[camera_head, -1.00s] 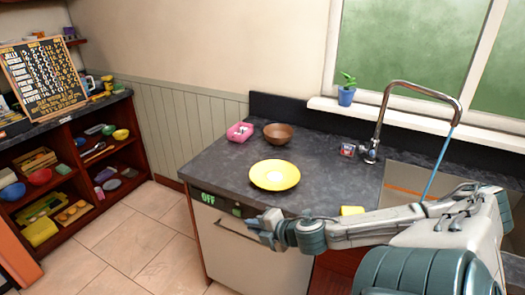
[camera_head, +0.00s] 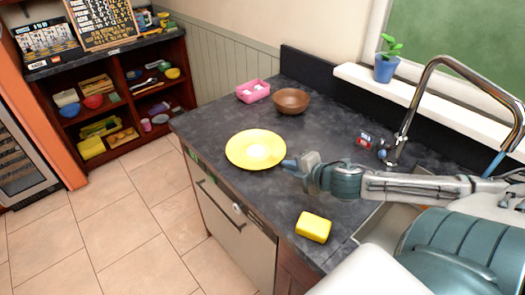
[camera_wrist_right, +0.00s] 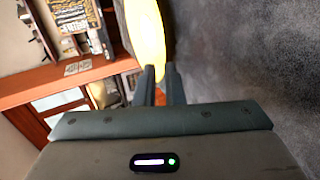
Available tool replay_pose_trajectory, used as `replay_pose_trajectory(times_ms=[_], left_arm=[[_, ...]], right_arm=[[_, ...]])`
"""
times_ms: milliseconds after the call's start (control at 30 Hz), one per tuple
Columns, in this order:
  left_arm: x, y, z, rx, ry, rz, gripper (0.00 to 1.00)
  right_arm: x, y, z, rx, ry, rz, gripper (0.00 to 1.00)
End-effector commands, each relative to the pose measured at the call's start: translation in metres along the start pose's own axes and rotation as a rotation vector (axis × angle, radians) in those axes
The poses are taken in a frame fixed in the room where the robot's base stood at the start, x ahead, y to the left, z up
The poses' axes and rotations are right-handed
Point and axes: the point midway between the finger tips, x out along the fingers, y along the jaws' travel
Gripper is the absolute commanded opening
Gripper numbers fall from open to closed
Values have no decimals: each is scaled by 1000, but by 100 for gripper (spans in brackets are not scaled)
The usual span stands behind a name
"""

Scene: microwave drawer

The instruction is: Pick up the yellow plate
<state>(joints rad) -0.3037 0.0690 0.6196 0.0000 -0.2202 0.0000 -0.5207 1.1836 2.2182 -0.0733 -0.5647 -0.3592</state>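The yellow plate (camera_head: 256,149) is round and shallow, at the counter's front left. It looks nearly level; I cannot tell whether it is clear of the counter. My right gripper (camera_head: 290,163) reaches in from the right to the plate's right rim. In the right wrist view the plate (camera_wrist_right: 148,40) appears nearly edge-on, and its rim runs between the two close fingers of the gripper (camera_wrist_right: 160,78). The fingers look shut on the rim, with little gap. My left gripper is not in view.
The dark counter (camera_head: 335,125) also holds a brown bowl (camera_head: 291,101), a pink container (camera_head: 252,92) and a yellow sponge (camera_head: 313,227). A curved faucet (camera_head: 420,85) stands at the right. A potted plant (camera_head: 386,67) sits on the sill. Shelves (camera_head: 120,95) stand at the far left.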

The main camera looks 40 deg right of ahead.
Motion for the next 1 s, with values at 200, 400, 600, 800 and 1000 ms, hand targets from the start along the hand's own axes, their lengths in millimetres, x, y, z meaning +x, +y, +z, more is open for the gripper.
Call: replay_pose_trajectory(times_ms=[200,400,600,800,1000], left_arm=[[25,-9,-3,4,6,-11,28],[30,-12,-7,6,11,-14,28],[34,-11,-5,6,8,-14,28],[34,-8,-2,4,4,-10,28],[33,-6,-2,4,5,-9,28]], right_arm=[[23,-3,1,4,-5,4,9],[30,0,0,0,0,1,9],[39,-1,-1,6,-2,3,9],[57,-1,-2,7,-1,3,9],[74,-1,-3,4,-1,1,9]])
